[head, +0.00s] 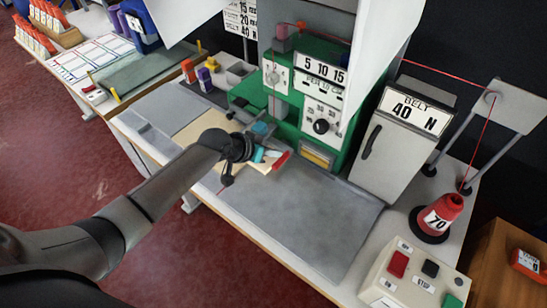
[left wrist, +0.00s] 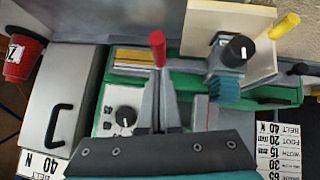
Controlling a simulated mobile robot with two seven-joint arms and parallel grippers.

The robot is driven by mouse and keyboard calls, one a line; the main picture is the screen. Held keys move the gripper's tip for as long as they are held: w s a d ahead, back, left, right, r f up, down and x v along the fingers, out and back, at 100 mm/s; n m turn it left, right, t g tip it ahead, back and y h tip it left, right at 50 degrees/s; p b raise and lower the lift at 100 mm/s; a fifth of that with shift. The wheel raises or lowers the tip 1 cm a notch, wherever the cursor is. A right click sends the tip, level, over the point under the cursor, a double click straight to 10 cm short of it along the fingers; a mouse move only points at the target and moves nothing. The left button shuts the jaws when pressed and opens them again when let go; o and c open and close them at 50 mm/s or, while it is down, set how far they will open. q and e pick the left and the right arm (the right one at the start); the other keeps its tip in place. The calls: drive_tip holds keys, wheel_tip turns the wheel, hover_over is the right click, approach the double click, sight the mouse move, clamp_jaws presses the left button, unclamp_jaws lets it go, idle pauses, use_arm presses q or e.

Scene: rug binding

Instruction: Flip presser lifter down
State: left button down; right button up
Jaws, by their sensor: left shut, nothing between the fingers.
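The green sewing machine (head: 345,105) stands at the centre back. A lever with a red grip (head: 281,161) shows just past my left gripper (head: 266,156); I take it for the presser lifter. In the left wrist view the red grip (left wrist: 158,48) points up, right at the tips of my left fingers (left wrist: 159,80). The left gripper is shut with nothing held. Whether it touches the lever is unclear, and the lever's base is hidden behind the fingers. A teal block (left wrist: 226,90) with a black knob (left wrist: 239,50) is beside it. My right gripper is not in view.
A grey plate (head: 305,225) lies clear in front. A grey belt box (head: 398,140), a red thread cone (head: 438,218) and a button panel (head: 415,275) stand to the right. A cream rug piece (head: 200,125) lies left of the machine. Red thread runs overhead.

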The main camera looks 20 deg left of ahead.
use_arm(q)
drive_tip(key=shift+d+f, duration=0.15)
drive_tip(key=shift+f, duration=0.6)
drive_tip(key=shift+s, duration=0.1)
